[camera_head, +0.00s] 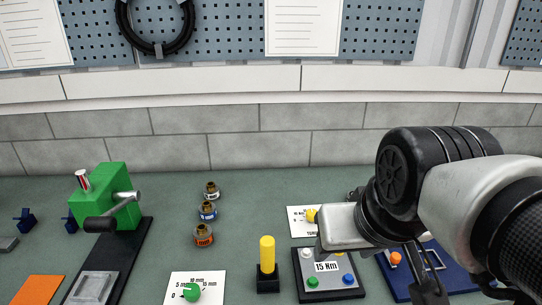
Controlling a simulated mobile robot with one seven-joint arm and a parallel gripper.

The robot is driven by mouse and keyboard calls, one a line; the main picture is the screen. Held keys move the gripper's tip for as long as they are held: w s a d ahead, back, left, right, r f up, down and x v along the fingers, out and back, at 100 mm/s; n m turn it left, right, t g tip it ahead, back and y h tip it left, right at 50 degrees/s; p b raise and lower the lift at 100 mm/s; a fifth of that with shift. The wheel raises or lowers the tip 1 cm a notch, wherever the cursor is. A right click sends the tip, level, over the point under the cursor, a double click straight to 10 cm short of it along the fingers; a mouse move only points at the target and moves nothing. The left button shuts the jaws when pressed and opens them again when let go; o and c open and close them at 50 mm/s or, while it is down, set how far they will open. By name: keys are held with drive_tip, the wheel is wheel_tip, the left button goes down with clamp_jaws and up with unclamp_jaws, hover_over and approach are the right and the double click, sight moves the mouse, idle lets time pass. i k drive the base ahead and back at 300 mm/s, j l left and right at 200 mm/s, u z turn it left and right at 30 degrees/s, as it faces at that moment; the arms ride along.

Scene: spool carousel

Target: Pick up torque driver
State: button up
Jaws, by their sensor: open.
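A yellow upright cylinder, which looks like the handle of the torque driver (267,250), stands in a small black holder (268,280) at the front middle of the bench. Its lower part is hidden in the holder. My gripper (428,285) is at the lower right, with dark fingers pointing down over the blue tray. It is open, well to the right of the yellow handle and apart from it. My arm hides part of the bench there.
A grey button box reading 15 Nm (330,284) stands between the holder and the blue tray (400,290). A green clamp-like device (115,190) and several small spools (204,235) are left. A card with a green knob (192,291) lies near the holder.

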sight(266, 243)
drive_tip(key=k, duration=0.4)
drive_tip(key=j+z, duration=0.4)
drive_tip(key=k+j+z, duration=0.1)
drive_tip(key=j+z, duration=0.25)
drive_tip(key=k+j+z, duration=0.1)
drive_tip(key=z, duration=0.3)
drive_tip(key=j, duration=0.1)
